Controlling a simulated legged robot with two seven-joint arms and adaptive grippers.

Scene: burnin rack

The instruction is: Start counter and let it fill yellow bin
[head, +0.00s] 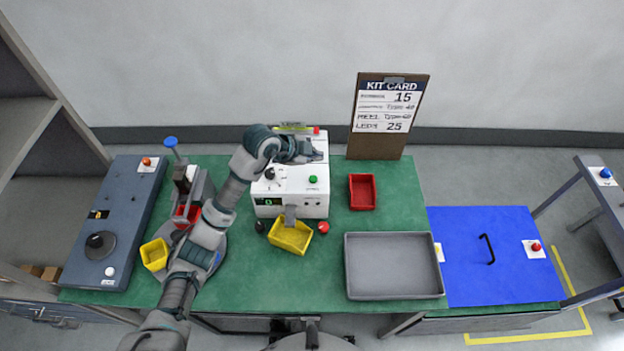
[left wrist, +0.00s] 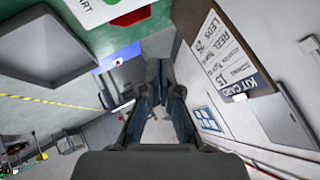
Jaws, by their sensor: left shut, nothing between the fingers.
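The counter (head: 290,190) is a white machine on the green table, with a dark knob, a green button (head: 313,180) and a small display with a green digit that looks like 0. A yellow bin (head: 290,240) sits under its front spout; I see no parts in it. My left gripper (head: 316,153) is shut and empty, above the rear of the counter, behind the green button. In the left wrist view its dark fingers (left wrist: 158,75) are together, and part of a START label (left wrist: 88,10) shows at the top left. My right gripper is not in view.
A red bin (head: 362,206) and a grey tray (head: 395,290) lie right of the counter. The kit card (head: 390,105) stands behind. Another yellow bin (head: 154,254) is at the left, near my left arm. A blue panel (head: 490,280) with a handle is at the right.

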